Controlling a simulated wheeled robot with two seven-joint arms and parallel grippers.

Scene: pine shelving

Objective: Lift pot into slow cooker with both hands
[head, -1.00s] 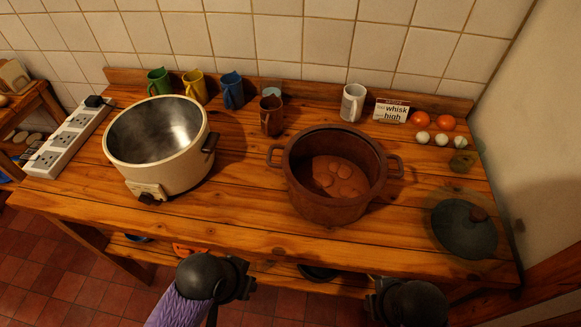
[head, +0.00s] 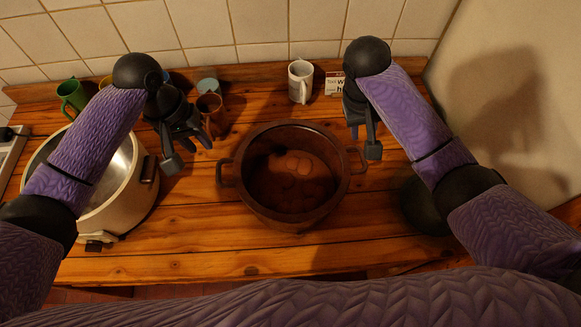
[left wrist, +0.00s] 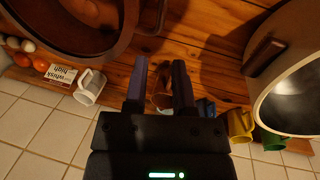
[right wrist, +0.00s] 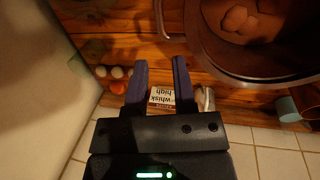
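The brown pot (head: 262,207) stands on the wooden counter with round brown pieces inside and a loop handle on each side. The cream slow cooker (head: 128,200) stands to its left, lidless and empty where seen, partly hidden by my left arm. My left gripper (head: 187,150) is open and empty, above the counter between cooker and pot, up and left of the pot's left handle (head: 224,173). My right gripper (head: 366,142) is above the pot's right handle (head: 357,160). It shows open and empty in the right wrist view (right wrist: 159,78).
A brown mug (head: 211,112) and a white mug (head: 300,82) stand behind the pot, with a small sign (head: 335,84). A dark lid (head: 424,207) lies to the right, partly hidden by my right arm. Green and yellow mugs are behind the cooker. Counter in front of the pot is clear.

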